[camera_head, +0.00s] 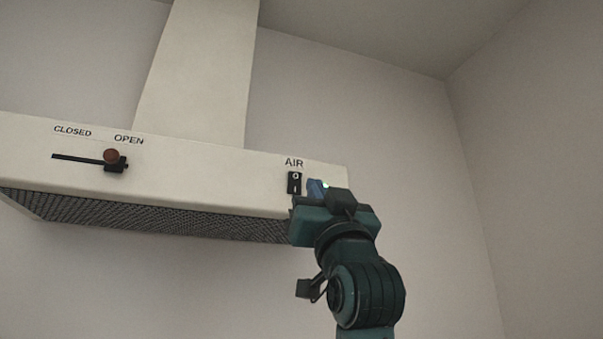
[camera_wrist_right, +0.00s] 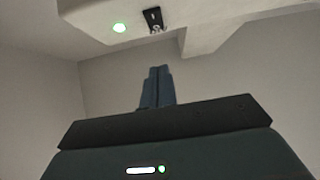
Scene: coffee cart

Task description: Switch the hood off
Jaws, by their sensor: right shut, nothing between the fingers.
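The white hood (camera_head: 220,178) is on the wall, with a chimney above it. Its black rocker switch (camera_head: 294,183), under the label AIR, sits near the right end of the front panel. My right gripper (camera_head: 316,187) is shut and empty, just right of the switch and in front of the panel. Contact cannot be told.
A slider with a brown knob (camera_head: 112,156) sits at the OPEN end of its slot on the panel's left. A dark mesh filter (camera_head: 150,216) lines the hood's underside. Bare wall and free room lie to the right.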

